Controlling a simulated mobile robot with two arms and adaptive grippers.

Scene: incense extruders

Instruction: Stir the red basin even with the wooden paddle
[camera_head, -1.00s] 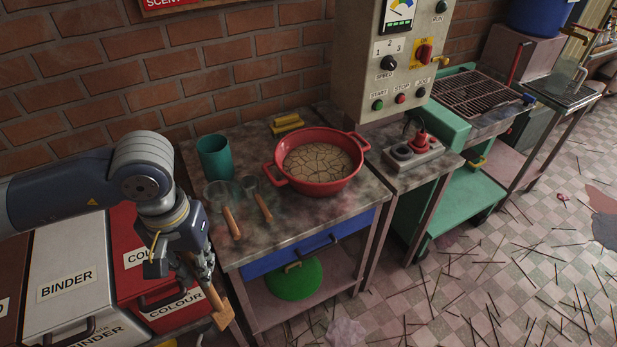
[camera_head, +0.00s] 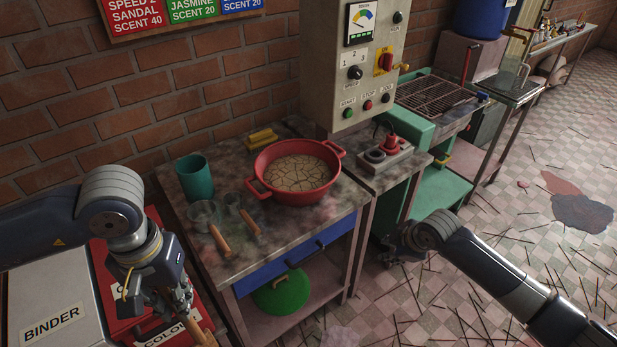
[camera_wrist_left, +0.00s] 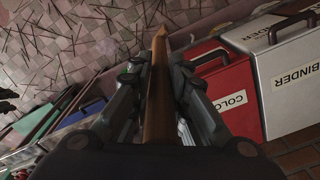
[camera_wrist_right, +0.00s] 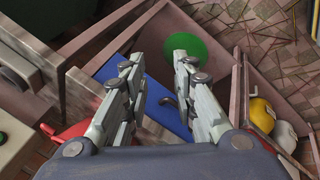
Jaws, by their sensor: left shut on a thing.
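The red basin (camera_head: 290,194) stands upright on the worktable, filled with a pale, cracked mass (camera_head: 300,173). My left gripper (camera_head: 176,302) is left of the table's front corner, low beside the red bin, and is shut on the wooden paddle (camera_head: 195,328). The paddle also shows between the fingers in the left wrist view (camera_wrist_left: 158,85), its far end pointing away. My right gripper (camera_wrist_right: 160,95) is open and empty in the right wrist view, with the blue drawer and green round thing beyond it.
A teal cup (camera_head: 195,178), two scoops with wooden handles (camera_head: 220,241) and yellow bars (camera_head: 262,138) share the worktable (camera_head: 270,250). A control box (camera_head: 352,60) rises behind. Bins (camera_head: 55,310) stand at the left. Incense sticks litter the floor.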

